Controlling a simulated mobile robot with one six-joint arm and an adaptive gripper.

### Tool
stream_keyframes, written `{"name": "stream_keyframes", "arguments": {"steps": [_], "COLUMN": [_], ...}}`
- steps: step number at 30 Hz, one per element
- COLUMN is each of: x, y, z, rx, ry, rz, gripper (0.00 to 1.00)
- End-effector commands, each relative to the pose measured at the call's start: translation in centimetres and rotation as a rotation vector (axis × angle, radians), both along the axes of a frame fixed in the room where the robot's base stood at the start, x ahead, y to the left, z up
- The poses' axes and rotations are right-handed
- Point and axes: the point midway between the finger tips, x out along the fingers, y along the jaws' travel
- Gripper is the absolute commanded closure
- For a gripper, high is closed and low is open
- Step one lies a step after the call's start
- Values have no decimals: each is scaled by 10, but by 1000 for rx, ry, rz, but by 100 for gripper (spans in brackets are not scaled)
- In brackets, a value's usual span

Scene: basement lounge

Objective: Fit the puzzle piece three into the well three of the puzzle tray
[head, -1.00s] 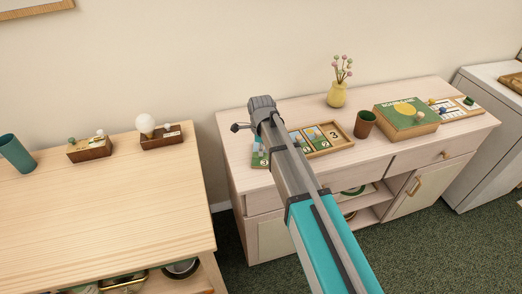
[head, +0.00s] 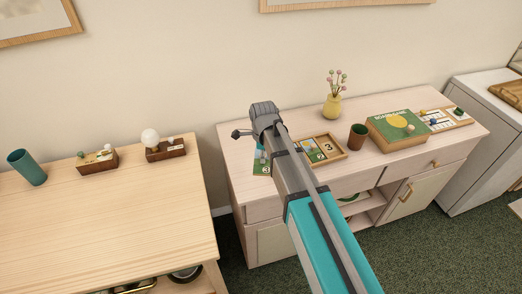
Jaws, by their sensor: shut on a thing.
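The puzzle tray (head: 341,155) is a light wooden tray on the pale cabinet, just right of my arm. Its right well shows a dark 3 on a bare bottom, and a green picture piece with a 2 lies beside it. My arm hides the tray's left part. Puzzle piece three (head: 262,169), a green and blue picture card marked 3, shows just left of my arm, outside the tray. I cannot tell whether it touches the cabinet top. My arm's wrist is above this area, but the gripper's fingers are hidden behind the arm.
A brown cup (head: 357,138), a green game box (head: 402,128) and a yellow vase (head: 332,106) stand right of and behind the tray. A white game board (head: 446,119) lies further right. A separate wooden table (head: 95,215) is at left, with a gap before the cabinet (head: 235,155).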

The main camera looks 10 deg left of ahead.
Motion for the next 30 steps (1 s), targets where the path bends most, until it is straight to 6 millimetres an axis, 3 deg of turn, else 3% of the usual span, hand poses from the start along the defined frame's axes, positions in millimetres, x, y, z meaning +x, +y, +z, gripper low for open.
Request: {"name": "stream_keyframes", "arguments": {"steps": [1,6,13,20,30], "x": [-7,-41,-71,-83,-85], "y": [-3,-20,-35,-41,-42], "z": [12,26,40,45,46], "rx": [0,0,0,0,0], "ry": [0,0,0,0,0], "rz": [0,0,0,0,0], "gripper": [100,100,100,100,100]}}
